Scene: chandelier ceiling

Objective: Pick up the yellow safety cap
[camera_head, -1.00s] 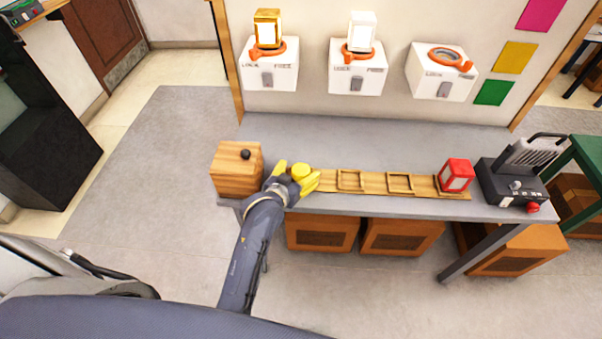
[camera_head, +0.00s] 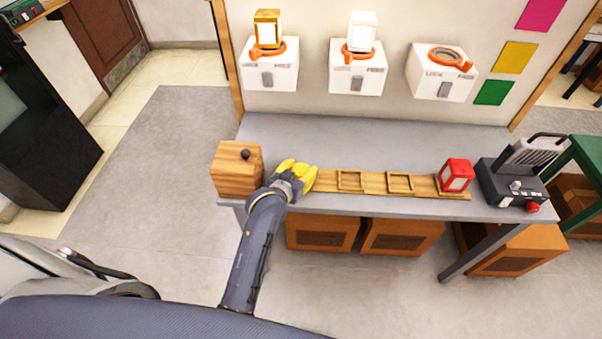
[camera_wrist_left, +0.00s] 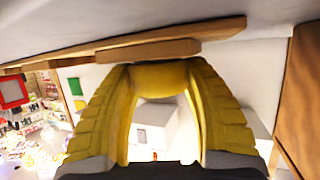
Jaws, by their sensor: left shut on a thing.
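The yellow safety cap (camera_wrist_left: 160,78) shows in the left wrist view as a smooth yellow piece between the two fingertips. My left gripper (camera_head: 300,169) is shut on it at the left end of the wooden strip (camera_head: 329,188). In the head view the yellow cap blends with my yellow fingers and is mostly hidden. Whether it still touches the strip cannot be told. My right gripper is not in view.
A wooden box with a black knob (camera_head: 237,168) stands close left of my gripper. Empty square frames (camera_head: 351,181) and a red lantern (camera_head: 457,175) are to the right on the strip. A dark device (camera_head: 513,181) sits at the table's right end. White wall boxes (camera_head: 357,80) hang behind.

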